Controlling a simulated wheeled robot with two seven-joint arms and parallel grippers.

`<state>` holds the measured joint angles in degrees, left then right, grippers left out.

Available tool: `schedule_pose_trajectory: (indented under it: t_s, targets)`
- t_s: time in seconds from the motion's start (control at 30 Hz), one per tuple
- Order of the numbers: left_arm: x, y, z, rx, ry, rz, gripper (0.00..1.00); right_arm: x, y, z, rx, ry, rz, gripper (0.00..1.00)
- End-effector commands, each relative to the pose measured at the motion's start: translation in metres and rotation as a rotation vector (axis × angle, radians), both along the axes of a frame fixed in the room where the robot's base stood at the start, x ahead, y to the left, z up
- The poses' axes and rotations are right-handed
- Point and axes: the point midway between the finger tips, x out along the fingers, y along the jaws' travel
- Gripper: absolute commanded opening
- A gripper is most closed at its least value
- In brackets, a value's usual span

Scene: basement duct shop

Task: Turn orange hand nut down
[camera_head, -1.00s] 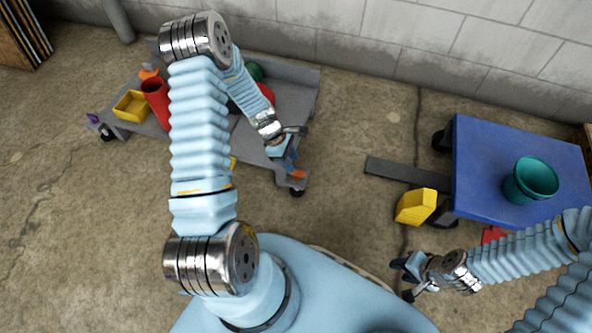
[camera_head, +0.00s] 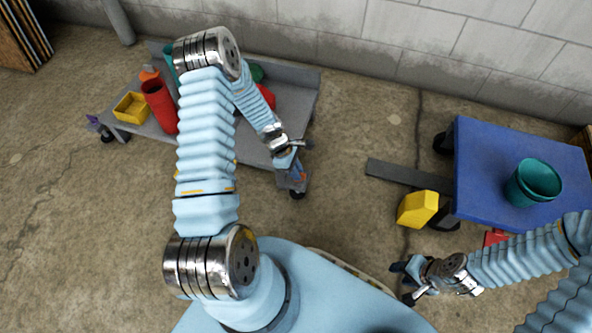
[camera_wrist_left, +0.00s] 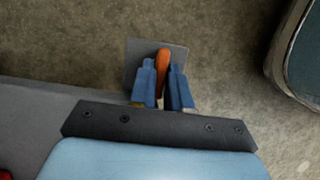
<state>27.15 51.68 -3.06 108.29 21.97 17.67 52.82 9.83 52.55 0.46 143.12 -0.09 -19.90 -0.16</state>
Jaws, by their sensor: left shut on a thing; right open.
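The orange hand nut (camera_wrist_left: 163,62) shows in the left wrist view as a narrow orange piece in front of a small grey plate (camera_wrist_left: 178,52). My left gripper (camera_wrist_left: 164,82) has its two blue fingers on either side of the nut, shut on it. In the head view my left gripper (camera_head: 296,168) is at the right front corner of the grey cart (camera_head: 297,105), and the nut is mostly hidden there. My right gripper (camera_head: 403,281) is open and empty above the floor, near the blue table.
The grey cart carries a red cylinder (camera_head: 159,105), a yellow bin (camera_head: 131,108) and other items. A blue table (camera_head: 480,180) with a teal bucket (camera_head: 535,182) stands at right. A yellow block (camera_head: 417,209) is beside it.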

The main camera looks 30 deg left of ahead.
Motion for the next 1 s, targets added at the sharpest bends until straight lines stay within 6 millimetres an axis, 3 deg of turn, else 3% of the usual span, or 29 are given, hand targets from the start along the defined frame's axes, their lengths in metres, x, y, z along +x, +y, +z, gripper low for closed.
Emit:
schedule_pose_trajectory:
  t_s: [0.47, 1.0]
  targets:
    - [0.001, 0.000, -0.001, 0.001, 0.000, -0.141, 0.00, 0.000, 0.000, -0.002, 0.000, 0.001, 0.000, 0.43]
    - [0.004, -0.001, -0.003, 0.002, 0.001, -0.632, 0.00, -0.001, 0.001, -0.014, 0.004, 0.003, 0.002, 0.43]
